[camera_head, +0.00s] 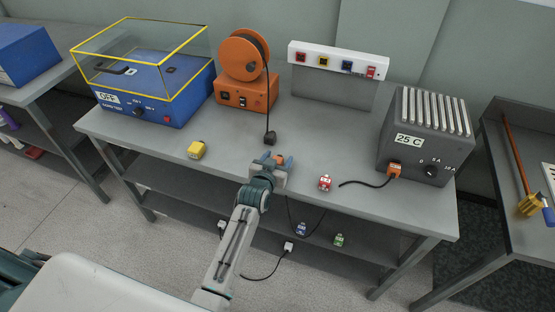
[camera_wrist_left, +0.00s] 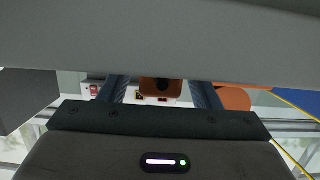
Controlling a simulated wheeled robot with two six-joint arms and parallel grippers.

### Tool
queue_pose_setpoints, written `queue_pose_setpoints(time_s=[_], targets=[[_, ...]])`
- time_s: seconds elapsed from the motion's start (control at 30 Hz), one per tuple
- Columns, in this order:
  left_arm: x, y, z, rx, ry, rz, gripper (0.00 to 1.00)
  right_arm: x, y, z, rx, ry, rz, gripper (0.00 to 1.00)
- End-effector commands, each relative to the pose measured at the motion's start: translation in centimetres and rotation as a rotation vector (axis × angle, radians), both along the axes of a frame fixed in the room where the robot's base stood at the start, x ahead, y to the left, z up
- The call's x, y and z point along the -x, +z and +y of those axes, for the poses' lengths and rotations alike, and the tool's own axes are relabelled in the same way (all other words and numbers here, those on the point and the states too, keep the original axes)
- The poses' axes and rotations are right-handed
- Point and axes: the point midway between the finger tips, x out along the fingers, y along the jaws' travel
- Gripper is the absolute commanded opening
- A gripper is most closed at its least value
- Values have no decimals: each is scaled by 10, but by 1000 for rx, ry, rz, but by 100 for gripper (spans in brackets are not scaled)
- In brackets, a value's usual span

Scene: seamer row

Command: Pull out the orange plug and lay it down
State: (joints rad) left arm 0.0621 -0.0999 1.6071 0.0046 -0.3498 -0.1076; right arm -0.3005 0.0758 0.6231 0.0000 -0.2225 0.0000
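An orange plug (camera_head: 394,168) with a dark cord sits at the front of the grey box marked 25 C (camera_head: 409,139), upright on the right of the bench. My left gripper (camera_head: 272,160) is above the bench's front middle, well left of this plug. Its fingers are spread in the left wrist view (camera_wrist_left: 160,92). A small orange thing (camera_wrist_left: 162,86) shows between them, with narrow gaps at the sides; the fingers do not look closed on it. What it is, I cannot tell. My right gripper is not in view.
Blue and green plugs (camera_head: 339,240) are lower down.

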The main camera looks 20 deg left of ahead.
Motion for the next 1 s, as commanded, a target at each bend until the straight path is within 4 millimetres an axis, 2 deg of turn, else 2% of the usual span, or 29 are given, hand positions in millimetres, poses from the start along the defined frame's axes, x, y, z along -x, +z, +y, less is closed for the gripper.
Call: queue_pose_setpoints(time_s=[0.2,0.33,0.7,0.87,1.0], targets=[[1,0,0,0,0,1,57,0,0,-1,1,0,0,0],[11,1,0,1,0,0,57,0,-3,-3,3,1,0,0],[78,17,3,0,0,1,57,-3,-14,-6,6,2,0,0],[97,23,3,2,0,0,57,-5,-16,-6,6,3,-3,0],[104,26,3,1,0,0,57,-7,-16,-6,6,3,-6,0]])
